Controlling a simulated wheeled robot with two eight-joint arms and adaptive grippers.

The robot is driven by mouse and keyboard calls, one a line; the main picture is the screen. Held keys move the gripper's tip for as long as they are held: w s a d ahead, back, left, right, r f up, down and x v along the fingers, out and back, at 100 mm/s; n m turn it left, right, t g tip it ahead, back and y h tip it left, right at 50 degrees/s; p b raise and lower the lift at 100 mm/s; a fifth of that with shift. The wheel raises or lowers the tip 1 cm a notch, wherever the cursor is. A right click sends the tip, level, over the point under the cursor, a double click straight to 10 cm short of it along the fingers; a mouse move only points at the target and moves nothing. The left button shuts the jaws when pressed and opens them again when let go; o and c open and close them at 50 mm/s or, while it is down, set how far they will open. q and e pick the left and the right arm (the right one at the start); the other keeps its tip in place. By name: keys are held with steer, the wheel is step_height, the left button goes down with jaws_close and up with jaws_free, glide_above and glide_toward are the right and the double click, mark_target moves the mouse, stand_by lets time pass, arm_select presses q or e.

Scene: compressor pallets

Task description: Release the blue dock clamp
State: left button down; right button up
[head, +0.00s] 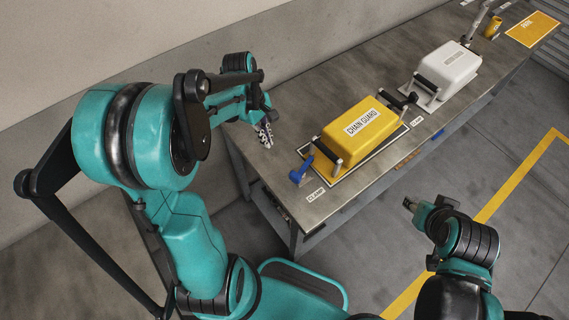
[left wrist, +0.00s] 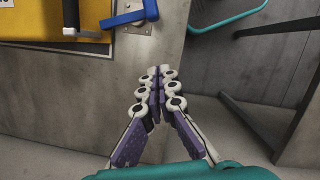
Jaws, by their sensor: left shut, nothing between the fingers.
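The blue dock clamp (head: 301,170) stands at the near left corner of the yellow chain guard (head: 361,127) on the workbench. Its blue handle (left wrist: 130,16) also shows at the top of the left wrist view, beside the yellow guard (left wrist: 45,22). My left gripper (head: 265,135) is over the bench's left end, left of the clamp and apart from it. In the left wrist view its fingers (left wrist: 158,76) meet, shut and empty. My right gripper (head: 411,204) is off the bench front, low and small; its finger state is unclear.
A black clamp (head: 405,98) stands at the guard's far right end. The bench's left end is bare.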

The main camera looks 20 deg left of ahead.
arm_select(q)
steer(key=b+x, duration=0.3)
steer(key=x, duration=0.6)
steer(key=shift+f+b, duration=0.35)
steer(key=shift+f, duration=0.05)
steer(key=d, duration=0.3)
steer(key=shift+s+d+f+b, duration=0.15)
steer(key=shift+s+b, duration=0.1)
steer(key=shift+b, duration=0.05)
steer(key=shift+s+d, duration=0.1)
steer(key=shift+d, duration=0.35)
